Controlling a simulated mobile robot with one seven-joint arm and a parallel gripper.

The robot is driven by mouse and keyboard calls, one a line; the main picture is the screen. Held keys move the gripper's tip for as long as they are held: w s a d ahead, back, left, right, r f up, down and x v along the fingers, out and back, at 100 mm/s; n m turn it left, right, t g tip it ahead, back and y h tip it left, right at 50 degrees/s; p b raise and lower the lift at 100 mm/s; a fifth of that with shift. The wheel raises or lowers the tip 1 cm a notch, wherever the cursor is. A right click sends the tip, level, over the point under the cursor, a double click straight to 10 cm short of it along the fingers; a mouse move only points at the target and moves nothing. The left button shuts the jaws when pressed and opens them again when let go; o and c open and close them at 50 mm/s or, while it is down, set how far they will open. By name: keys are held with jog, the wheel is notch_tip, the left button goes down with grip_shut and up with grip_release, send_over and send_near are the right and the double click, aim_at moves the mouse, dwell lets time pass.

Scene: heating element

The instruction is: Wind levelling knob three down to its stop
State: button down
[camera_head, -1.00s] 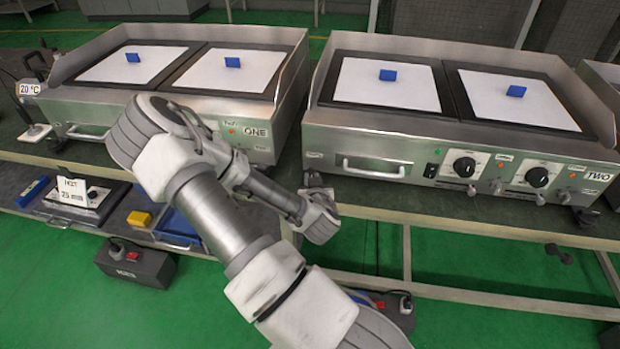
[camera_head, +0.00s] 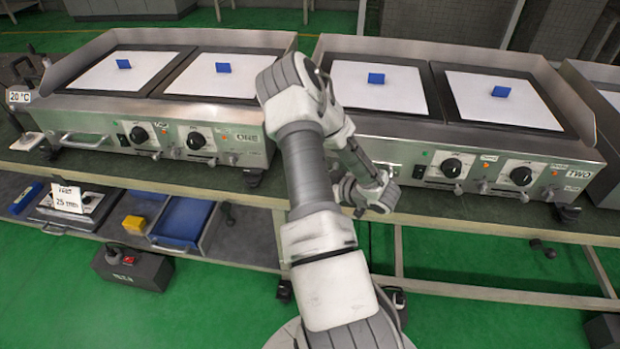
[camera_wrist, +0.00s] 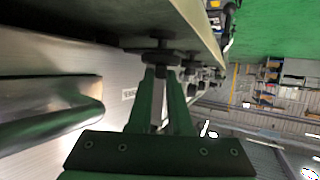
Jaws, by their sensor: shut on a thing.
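In the wrist view my gripper (camera_wrist: 160,76) has both fingers closed in on a dark, round levelling knob (camera_wrist: 158,57) beside the bench edge. The fingertips meet the knob's stem or lower rim; I cannot read a number on it. In the head view my arm crosses the left front of griddle TWO (camera_head: 470,148), and my wrist covers the fingers and the held knob. Other dark feet show at the right front corner of griddle TWO (camera_head: 568,212) and under griddle ONE (camera_head: 253,177).
In the wrist view a metal handle (camera_wrist: 50,112) lies close at left. Both griddles stand on a long bench (camera_head: 470,217). A lower shelf carries a blue tray (camera_head: 184,222) and a yellow block (camera_head: 134,225).

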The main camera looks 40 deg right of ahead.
jog(key=shift+w+d+n+y, duration=0.1)
jog(key=shift+n+y, duration=0.3)
jog(key=c, duration=0.8)
grip_release()
jog(key=shift+c, duration=0.2)
